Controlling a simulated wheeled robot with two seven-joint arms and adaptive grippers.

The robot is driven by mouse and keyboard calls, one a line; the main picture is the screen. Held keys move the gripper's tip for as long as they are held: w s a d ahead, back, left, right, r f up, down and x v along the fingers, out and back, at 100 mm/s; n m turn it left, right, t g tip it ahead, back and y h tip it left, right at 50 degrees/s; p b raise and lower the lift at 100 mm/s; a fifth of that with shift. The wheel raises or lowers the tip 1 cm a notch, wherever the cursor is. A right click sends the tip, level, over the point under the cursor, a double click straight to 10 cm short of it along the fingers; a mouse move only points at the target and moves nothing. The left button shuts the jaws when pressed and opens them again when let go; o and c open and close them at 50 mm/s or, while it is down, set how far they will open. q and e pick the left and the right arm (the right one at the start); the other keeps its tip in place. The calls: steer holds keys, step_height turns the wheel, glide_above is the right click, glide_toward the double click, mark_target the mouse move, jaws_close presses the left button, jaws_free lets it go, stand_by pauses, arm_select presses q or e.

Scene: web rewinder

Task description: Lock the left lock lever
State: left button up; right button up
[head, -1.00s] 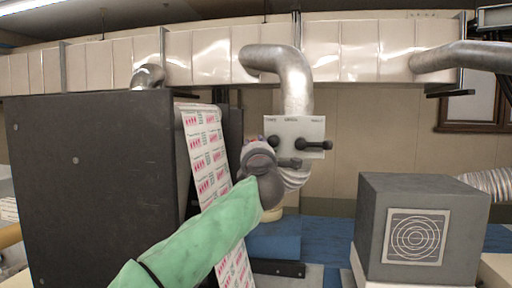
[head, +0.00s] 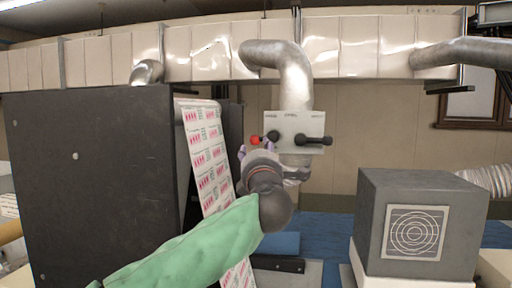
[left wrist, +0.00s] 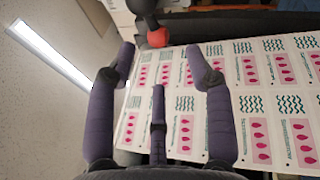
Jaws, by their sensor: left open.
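A pale plate (head: 296,122) on the machine carries two dark levers. The left lock lever (head: 272,137) points left and ends in a red knob; the right lever (head: 314,140) points right. In the left wrist view the red knob (left wrist: 158,38) and dark lever arm (left wrist: 146,10) are at the top, beyond the gap between the fingertips. My left gripper (head: 258,153) is just below the red knob in the head view, partly hidden by its own wrist. In the left wrist view its purple fingers (left wrist: 159,66) are spread, with nothing between them. My right gripper is out of view.
The printed web (head: 208,150) runs down just left of my gripper, and fills much of the left wrist view. A large dark panel (head: 95,190) stands left. A grey box with a target (head: 415,235) stands at right. A silver duct (head: 295,75) rises behind the plate.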

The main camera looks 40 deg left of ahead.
arm_select(q)
steer(key=shift+v, duration=2.3)
steer(key=shift+f, duration=0.1)
